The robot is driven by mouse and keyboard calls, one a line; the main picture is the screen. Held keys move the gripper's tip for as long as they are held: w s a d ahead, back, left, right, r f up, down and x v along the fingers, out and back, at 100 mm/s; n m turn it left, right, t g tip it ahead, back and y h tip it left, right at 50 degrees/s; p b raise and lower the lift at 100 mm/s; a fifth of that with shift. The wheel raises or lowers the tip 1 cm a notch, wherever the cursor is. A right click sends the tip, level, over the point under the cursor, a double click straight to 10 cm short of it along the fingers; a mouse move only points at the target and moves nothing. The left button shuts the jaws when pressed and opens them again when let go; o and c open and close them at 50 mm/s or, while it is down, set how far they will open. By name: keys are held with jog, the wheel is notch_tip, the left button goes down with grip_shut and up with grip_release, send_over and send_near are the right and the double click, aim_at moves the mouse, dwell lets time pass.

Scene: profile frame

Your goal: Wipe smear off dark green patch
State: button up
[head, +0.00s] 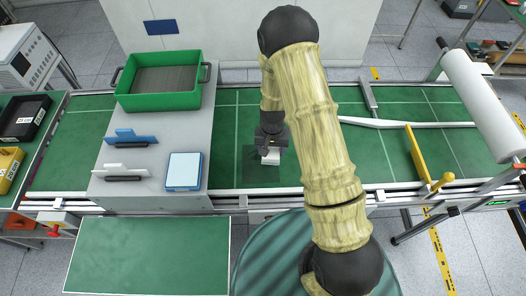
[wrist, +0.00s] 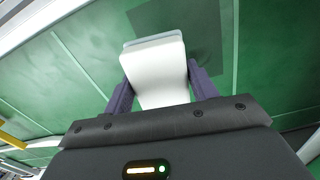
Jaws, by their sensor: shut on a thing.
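My gripper (head: 272,143) is low over the green work surface and shut on a white wiping block (wrist: 153,75). In the wrist view the block sits between the two dark fingers, with a pale grey-blue layer at its far end. The block also shows below the gripper in the head view (head: 271,158). The dark green patch (wrist: 190,20) is a darker square at and beyond the block's end; it also shows left of and below the block in the head view (head: 252,172). I cannot make out a smear on it. Whether the block touches the patch is unclear.
A grey platform (head: 150,187) on the left bears a green bin (head: 160,101), a blue-edged white pad (head: 184,171) and upright blue and white tools (head: 126,137). A yellow handle (head: 418,155) and a white roll (head: 482,103) stand at the right. Green surface beside the patch is clear.

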jog(key=a, duration=0.1)
jog(key=s+a, duration=0.1)
jog(key=a, duration=0.1)
jog(key=shift+r+m, duration=0.1)
jog(key=shift+m, duration=0.3)
jog(key=shift+w+d, duration=0.1)
